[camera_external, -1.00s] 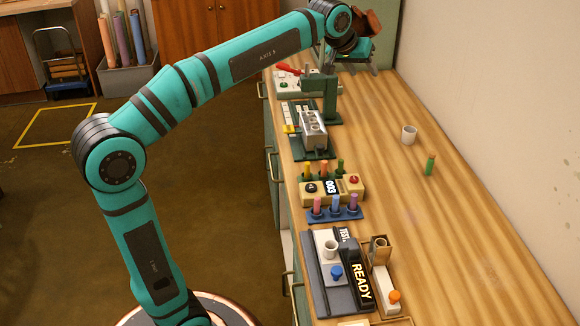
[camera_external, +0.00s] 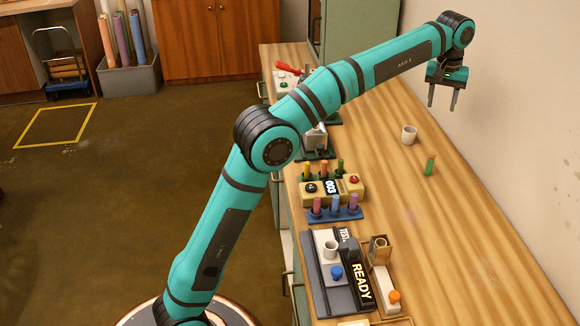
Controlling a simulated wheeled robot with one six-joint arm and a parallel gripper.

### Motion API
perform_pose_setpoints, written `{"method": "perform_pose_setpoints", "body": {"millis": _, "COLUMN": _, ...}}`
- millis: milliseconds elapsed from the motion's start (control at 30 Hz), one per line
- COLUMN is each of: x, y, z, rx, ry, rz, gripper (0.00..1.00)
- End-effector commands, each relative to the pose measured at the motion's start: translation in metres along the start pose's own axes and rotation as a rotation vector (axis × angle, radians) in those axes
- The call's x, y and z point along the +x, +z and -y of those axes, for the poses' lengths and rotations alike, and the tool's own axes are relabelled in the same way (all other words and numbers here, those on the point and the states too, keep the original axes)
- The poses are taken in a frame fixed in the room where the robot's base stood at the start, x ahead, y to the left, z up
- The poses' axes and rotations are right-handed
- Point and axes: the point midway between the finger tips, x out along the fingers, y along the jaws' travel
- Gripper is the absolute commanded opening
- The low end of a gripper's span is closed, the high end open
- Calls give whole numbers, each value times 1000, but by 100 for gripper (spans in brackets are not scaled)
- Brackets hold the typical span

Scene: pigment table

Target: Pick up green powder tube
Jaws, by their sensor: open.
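Another green tube (camera_external: 340,167) stands at the right end of a row with a yellow and an orange tube, behind the cream control box. My gripper (camera_external: 442,104) is open and empty, with its fingers pointing down. In the picture it hangs above the lone green tube, apart from it.
A blue rack (camera_external: 335,213) holds several coloured tubes. The cream box (camera_external: 335,188) and the READY device (camera_external: 360,280) line the left side. The right front of the table is clear; a wall rises on the right.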

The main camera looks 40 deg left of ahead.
Motion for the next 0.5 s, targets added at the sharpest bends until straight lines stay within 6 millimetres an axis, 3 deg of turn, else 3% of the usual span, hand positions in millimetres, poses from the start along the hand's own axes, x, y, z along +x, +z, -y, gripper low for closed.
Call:
{"method": "perform_pose_setpoints", "body": {"millis": 100, "x": 8, "y": -1, "z": -13, "rx": -5, "ry": -22, "rz": 26, "gripper": 48}}
{"method": "perform_pose_setpoints", "body": {"millis": 267, "x": 16, "y": 0, "z": -18, "rx": -9, "ry": -35, "rz": 41, "gripper": 48}}
{"method": "perform_pose_setpoints", "body": {"millis": 500, "x": 51, "y": 2, "z": -16, "rx": -9, "ry": -35, "rz": 41, "gripper": 48}}
